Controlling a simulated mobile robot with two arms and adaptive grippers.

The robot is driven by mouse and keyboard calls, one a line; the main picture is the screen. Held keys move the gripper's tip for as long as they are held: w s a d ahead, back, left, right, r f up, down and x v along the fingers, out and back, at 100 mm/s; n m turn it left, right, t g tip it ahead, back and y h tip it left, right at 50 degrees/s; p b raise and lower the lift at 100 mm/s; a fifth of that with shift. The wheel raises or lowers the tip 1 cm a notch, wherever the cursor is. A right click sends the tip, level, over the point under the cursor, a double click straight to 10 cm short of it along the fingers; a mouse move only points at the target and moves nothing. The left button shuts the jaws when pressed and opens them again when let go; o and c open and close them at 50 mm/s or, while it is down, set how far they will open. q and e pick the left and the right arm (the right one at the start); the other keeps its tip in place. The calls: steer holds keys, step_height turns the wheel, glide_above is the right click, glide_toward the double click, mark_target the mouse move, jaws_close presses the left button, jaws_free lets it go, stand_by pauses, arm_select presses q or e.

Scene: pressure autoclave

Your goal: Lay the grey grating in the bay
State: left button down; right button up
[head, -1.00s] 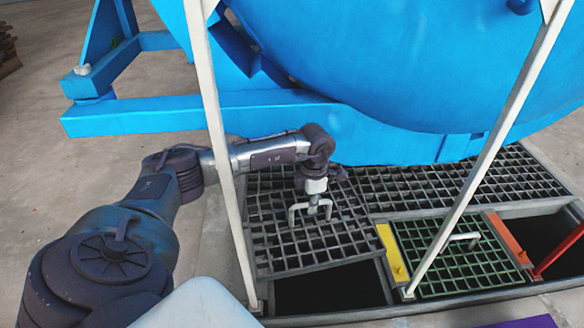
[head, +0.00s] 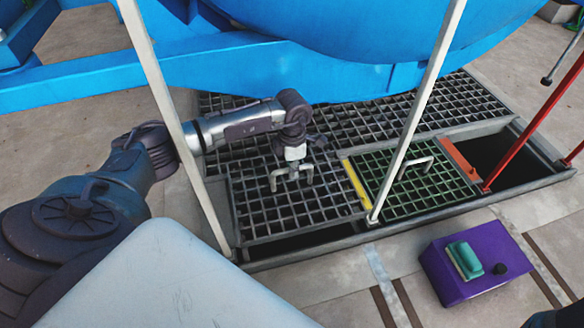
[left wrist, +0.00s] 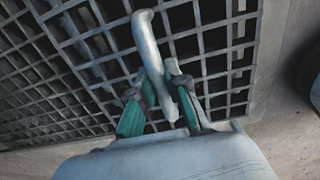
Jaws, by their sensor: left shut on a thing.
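The grey grating (head: 268,215) is a square grid with a pale U-shaped handle on top. My left gripper (head: 293,172) is shut on this handle; the left wrist view shows its green-padded fingers (left wrist: 160,98) on either side of the pale handle bar (left wrist: 148,45). The grating lies over most of the left bay (head: 305,241), whose dark opening shows as a strip along the front edge. Whether the grating rests on the frame or hangs just above it, I cannot tell. My right gripper is not in view.
A green grating (head: 412,190) fills the middle bay, between a yellow strip (head: 357,184) and an orange strip (head: 461,161). An open dark bay (head: 500,155) lies right. White posts (head: 418,108) and a blue vessel (head: 330,35) stand close. A purple box (head: 475,265) sits in front.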

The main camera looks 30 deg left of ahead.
mark_target(293, 186)
arm_select(q)
steer(key=shift+w+r, duration=0.1)
steer(key=shift+r, duration=0.15)
steer(key=shift+f, duration=0.1)
steer(key=shift+f+b, duration=0.75)
steer(key=shift+f, duration=0.6)
step_height(293, 186, down, 2)
steer(key=shift+b, duration=0.65)
steer(key=shift+f, duration=0.5)
steer(key=shift+p, duration=0.35)
steer(key=shift+f+b, duration=1.2)
steer(key=shift+f, duration=0.75)
stand_by(0.4)
